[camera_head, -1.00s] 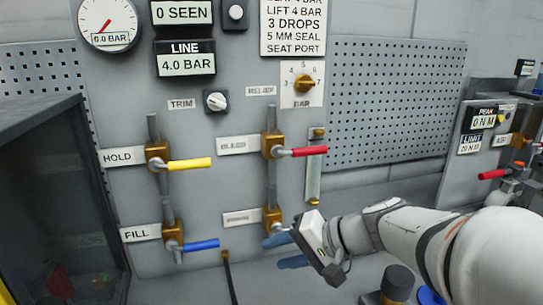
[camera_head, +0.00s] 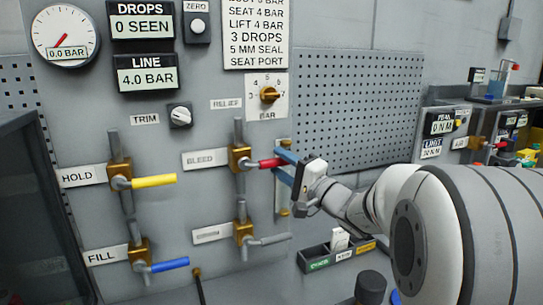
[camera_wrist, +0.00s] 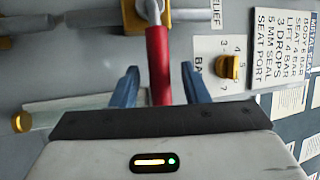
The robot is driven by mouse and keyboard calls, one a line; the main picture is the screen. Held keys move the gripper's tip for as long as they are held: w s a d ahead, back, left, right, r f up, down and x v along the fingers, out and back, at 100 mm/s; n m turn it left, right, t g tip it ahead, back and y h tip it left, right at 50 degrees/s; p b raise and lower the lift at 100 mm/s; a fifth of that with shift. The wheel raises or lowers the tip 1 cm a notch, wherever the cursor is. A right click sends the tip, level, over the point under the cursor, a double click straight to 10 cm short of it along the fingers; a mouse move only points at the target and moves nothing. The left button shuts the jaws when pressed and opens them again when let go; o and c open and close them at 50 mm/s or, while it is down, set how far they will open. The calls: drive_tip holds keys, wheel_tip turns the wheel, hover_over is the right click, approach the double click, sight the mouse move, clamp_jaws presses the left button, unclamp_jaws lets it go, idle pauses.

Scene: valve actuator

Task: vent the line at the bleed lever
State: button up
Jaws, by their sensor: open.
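The bleed lever (camera_head: 268,164) has a red handle that points right from a brass valve body (camera_head: 239,158) beside the BLEED label (camera_head: 205,158). My gripper (camera_head: 282,165) is at the handle's outer end with its blue fingers apart. In the wrist view the red handle (camera_wrist: 158,65) lies between the two open fingers (camera_wrist: 160,88), with a visible gap on each side. The gauge (camera_head: 66,39) reads 0.0 BAR and the LINE display (camera_head: 146,75) reads 4.0 BAR.
Below the bleed lever is a grey-handled lever (camera_head: 268,240). The yellow HOLD lever (camera_head: 154,181) and blue FILL lever (camera_head: 169,265) are to the left. The relief knob (camera_head: 269,95) is above my gripper. A small bin (camera_head: 320,262) sits lower right.

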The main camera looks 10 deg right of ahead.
sight(282, 165)
drive_tip(key=shift+p+x, duration=0.3)
drive_tip(key=shift+x, duration=1.2)
drive_tip(key=shift+c, duration=0.3)
clamp_jaws()
